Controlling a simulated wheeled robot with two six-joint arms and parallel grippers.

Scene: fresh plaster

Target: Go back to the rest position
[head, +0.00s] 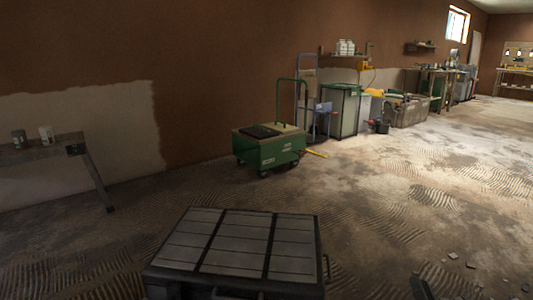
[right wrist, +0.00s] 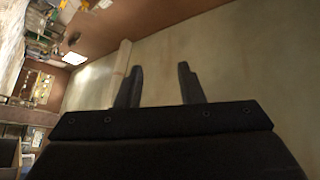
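My right gripper (right wrist: 160,67) shows in the right wrist view with its two dark fingers apart and nothing between them. Behind the fingers is a pale plaster wall. In the head view only a small dark piece of the right gripper (head: 420,288) shows at the bottom edge, over the floor and touching nothing that I can see. I cannot make out my left gripper in either view.
A dark panelled case-like box (head: 240,243) fills the bottom middle of the head view. A green cart (head: 268,152) stands by the brown wall. A bench (head: 50,152) is at the left. Open floor (head: 380,215) lies to the right, with small fragments (head: 453,256).

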